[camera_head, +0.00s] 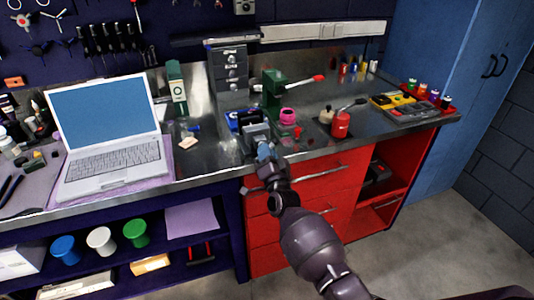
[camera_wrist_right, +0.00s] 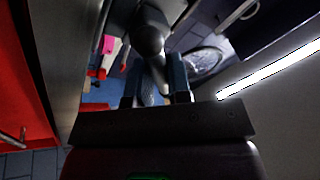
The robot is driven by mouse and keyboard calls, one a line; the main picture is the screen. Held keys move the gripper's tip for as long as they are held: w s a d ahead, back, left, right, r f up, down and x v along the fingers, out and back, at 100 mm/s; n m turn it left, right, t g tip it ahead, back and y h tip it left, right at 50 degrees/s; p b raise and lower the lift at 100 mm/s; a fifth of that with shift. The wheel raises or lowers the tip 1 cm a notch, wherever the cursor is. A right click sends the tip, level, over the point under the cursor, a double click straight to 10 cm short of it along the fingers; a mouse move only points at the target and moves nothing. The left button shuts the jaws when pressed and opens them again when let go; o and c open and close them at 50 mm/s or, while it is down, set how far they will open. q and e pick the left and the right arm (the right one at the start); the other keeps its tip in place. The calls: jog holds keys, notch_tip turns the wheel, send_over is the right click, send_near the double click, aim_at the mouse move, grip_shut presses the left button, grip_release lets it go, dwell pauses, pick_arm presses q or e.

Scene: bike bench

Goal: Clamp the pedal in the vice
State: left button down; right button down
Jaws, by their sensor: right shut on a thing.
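The vice (camera_head: 257,134), with grey and blue parts, stands at the bench's front edge in the head view. My right gripper (camera_head: 266,153) is right in front of it, at the edge. In the wrist view a rounded grey metal part (camera_wrist_right: 150,38) has a grey bar (camera_wrist_right: 160,74) running from it between the fingers of my right gripper (camera_wrist_right: 154,88). The gripper is shut on this bar, which looks like the vice's handle. I cannot make out the pedal, nor whether anything sits between the vice jaws. My left gripper is not in view.
A green machine (camera_head: 273,88) with a red handle is behind. An open laptop (camera_head: 108,130) is left. Red drawers (camera_head: 318,200) lie below the bench edge.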

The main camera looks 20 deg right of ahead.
jog(key=m+h, duration=0.1)
jog(key=m, duration=0.2)
jog(key=m+h, duration=0.1)
jog(key=m, duration=0.2)
jog(key=shift+a+r+g+h, duration=0.1)
jog(key=shift+r+g+h, duration=0.05)
jog(key=shift+g+h, duration=0.15)
jog(key=shift+m+g+h+p, duration=0.45)
jog(key=shift+m+h, duration=0.15)
jog(key=shift+m, duration=1.1)
jog(key=shift+d, duration=0.2)
jog(key=c, duration=1.1)
grip_release()
jog(key=shift+c, duration=0.2)
jog(key=shift+o, duration=0.2)
jog(key=shift+s, duration=0.1)
jog(key=v, duration=1)
jog(key=shift+s, duration=0.25)
